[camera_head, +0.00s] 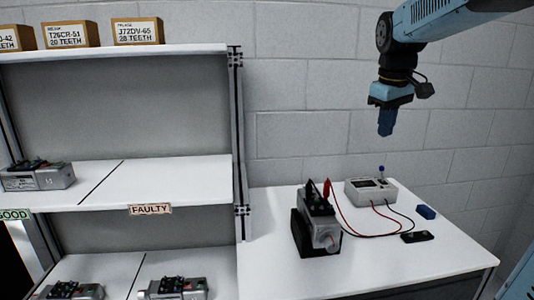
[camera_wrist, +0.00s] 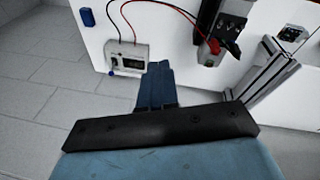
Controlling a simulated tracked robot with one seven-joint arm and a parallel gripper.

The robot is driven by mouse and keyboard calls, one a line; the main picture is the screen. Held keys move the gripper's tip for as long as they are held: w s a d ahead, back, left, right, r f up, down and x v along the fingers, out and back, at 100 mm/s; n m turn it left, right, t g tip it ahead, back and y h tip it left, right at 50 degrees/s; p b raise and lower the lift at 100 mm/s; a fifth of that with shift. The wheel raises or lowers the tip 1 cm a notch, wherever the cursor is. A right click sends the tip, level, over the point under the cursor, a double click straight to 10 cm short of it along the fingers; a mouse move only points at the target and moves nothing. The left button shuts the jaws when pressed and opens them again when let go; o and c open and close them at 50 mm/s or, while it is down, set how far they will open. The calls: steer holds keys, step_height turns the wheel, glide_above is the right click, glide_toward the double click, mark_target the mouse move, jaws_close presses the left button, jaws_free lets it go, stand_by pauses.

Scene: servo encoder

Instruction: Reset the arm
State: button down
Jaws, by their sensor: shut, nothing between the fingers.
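My gripper (camera_head: 386,128) hangs from my blue arm at the upper right of the head view, pointing down above the white table. Its blue fingers are shut with nothing between them, and they also show shut in the wrist view (camera_wrist: 157,70). Below it, well apart, a servo (camera_head: 318,222) sits in a black holder on the table, with red and black clips on its top. Leads run from it toward a grey meter box (camera_head: 371,191) with a small display and a blue knob. The meter also shows in the wrist view (camera_wrist: 126,56).
A shelf unit stands at left, its middle board (camera_head: 190,175) marked GOOD and FAULTY. Servos lie on it (camera_head: 38,176) and on the board below (camera_head: 173,288). Cardboard boxes (camera_head: 138,31) stand on top. A blue block (camera_head: 426,212) and a black item (camera_head: 417,236) lie at the table's right.

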steer(key=s+a+f+m+t, duration=0.1)
steer(key=s+f, duration=0.2)
steer(key=s, duration=0.3)
steer(key=s+a+f+m+t, duration=0.1)
steer(key=s+a+f+m, duration=0.1)
steer(key=s, duration=0.5)
steer(key=s+a+f+m+t+y, duration=0.1)
steer(key=s+a+f, duration=0.1)
steer(key=s+f, duration=0.3)
steer(key=shift+s+m, duration=0.4)
steer(key=shift+s, duration=0.45)
